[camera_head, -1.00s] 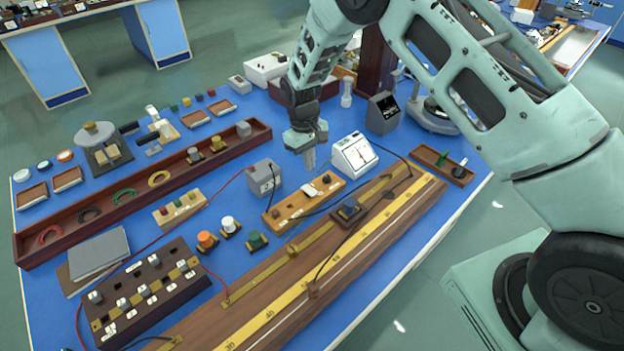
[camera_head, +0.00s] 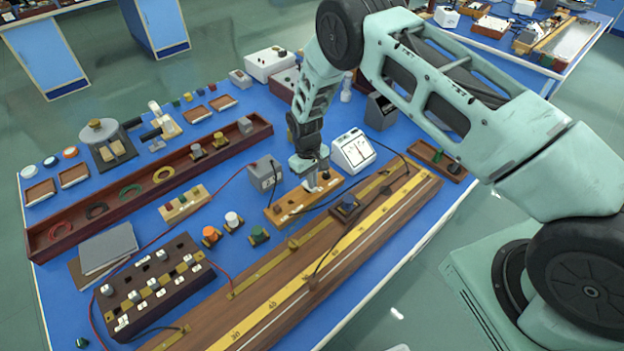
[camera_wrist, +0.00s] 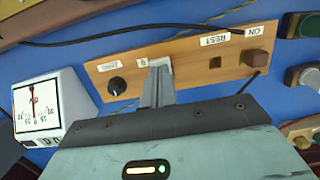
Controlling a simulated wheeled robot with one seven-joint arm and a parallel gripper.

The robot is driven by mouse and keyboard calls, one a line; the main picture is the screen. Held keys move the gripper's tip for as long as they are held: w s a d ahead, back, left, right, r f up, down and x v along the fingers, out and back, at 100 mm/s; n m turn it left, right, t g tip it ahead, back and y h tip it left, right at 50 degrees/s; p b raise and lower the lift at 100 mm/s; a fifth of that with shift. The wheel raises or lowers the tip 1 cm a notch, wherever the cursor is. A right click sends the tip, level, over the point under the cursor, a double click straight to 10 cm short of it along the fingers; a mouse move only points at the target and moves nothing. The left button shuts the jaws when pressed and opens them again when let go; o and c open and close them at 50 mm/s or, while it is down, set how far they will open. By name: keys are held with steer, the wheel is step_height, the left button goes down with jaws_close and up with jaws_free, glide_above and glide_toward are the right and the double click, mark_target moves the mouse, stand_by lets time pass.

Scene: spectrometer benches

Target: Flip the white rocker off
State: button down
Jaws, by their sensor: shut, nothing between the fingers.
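The wooden switch board (camera_head: 288,212) lies on the blue bench, in front of the white meter. The white rocker (camera_wrist: 161,62) shows in the wrist view as a small pale patch on the board, just beyond my fingertips. Most of it is hidden behind them, so I cannot tell its tilt. My gripper (camera_wrist: 158,76) is shut and empty, with its tips at the rocker, touching or almost touching it. In the head view my gripper (camera_head: 312,186) points down at the board and covers the rocker.
On the board are a black knob (camera_wrist: 117,86) and a brown block (camera_wrist: 257,58) near the ON label. The white meter (camera_head: 354,151) stands close behind, and a grey box (camera_head: 265,174) stands left. Cables run beside the board. A long wooden scale (camera_head: 300,283) lies in front.

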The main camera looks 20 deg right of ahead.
mark_target(305, 182)
steer(key=shift+s+f+b, duration=0.15)
steer(key=shift+f+b, duration=0.4)
steer(key=shift+b, duration=0.35)
steer(key=shift+d+r+p, duration=0.1)
steer(key=shift+r+p, duration=0.25)
steer(key=shift+p, duration=0.05)
steer(key=shift+f, duration=0.1)
steer(key=shift+w+a+b, duration=0.3)
steer(key=shift+w+b, duration=0.35)
steer(key=shift+b, duration=0.05)
steer(key=shift+w+r, duration=0.1)
steer(key=shift+r, duration=0.2)
step_height(305, 182, up, 14)
steer(key=w+b, duration=0.1)
steer(key=b, duration=0.1)
steer(key=shift+w+a+b, duration=0.4)
